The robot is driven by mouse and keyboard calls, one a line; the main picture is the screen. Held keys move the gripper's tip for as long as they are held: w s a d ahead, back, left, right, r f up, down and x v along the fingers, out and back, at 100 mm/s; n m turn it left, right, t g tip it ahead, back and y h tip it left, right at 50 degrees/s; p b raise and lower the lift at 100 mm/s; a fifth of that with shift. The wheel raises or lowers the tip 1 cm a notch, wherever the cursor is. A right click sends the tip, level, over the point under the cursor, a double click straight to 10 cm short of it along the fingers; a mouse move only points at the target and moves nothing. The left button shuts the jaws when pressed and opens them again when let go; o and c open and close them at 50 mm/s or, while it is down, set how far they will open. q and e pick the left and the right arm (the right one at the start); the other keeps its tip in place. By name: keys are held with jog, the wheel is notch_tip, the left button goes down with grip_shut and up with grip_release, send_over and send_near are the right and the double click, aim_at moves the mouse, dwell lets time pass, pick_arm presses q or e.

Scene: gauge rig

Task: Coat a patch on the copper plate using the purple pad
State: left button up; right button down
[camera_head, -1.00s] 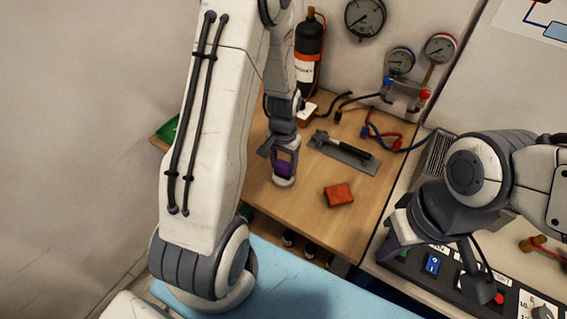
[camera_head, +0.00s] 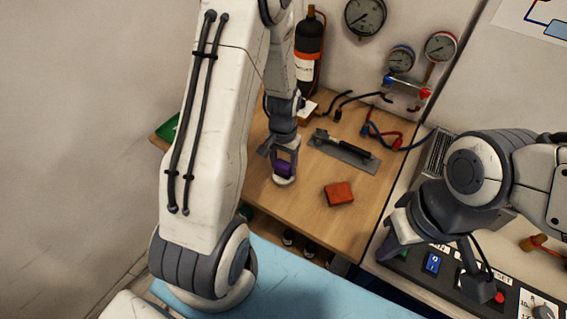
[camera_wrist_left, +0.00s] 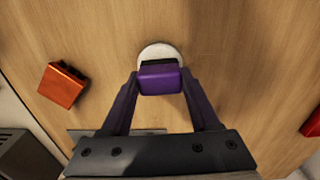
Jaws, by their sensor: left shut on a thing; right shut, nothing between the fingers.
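My left gripper (camera_head: 284,164) is shut on the purple pad (camera_head: 282,171), directly over a small round white dish (camera_head: 284,183) on the wooden table. In the left wrist view, the pad (camera_wrist_left: 161,80) sits between the two fingers and covers part of the dish (camera_wrist_left: 158,50). I cannot tell whether the pad touches the dish. An orange-red block (camera_head: 338,194) lies on the table to the right of the dish. I cannot make out a copper plate for certain. My right gripper (camera_head: 394,246) is shut and empty at the right, over the control panel's left end.
A grey plate with a black-handled tool (camera_head: 344,150) lies behind the orange-red block. A black bottle (camera_head: 309,50), gauges (camera_head: 440,47) and hoses (camera_head: 385,135) stand at the back. A control panel (camera_head: 450,270) is at the right. The table between block and dish is clear.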

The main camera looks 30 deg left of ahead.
aim_at(284, 164)
pick_arm(q)
jog(key=shift+f, duration=0.4)
dwell(1.0)
notch_tip(284, 164, up, 7)
jog(key=p, duration=0.6)
dwell(0.3)
dwell(0.4)
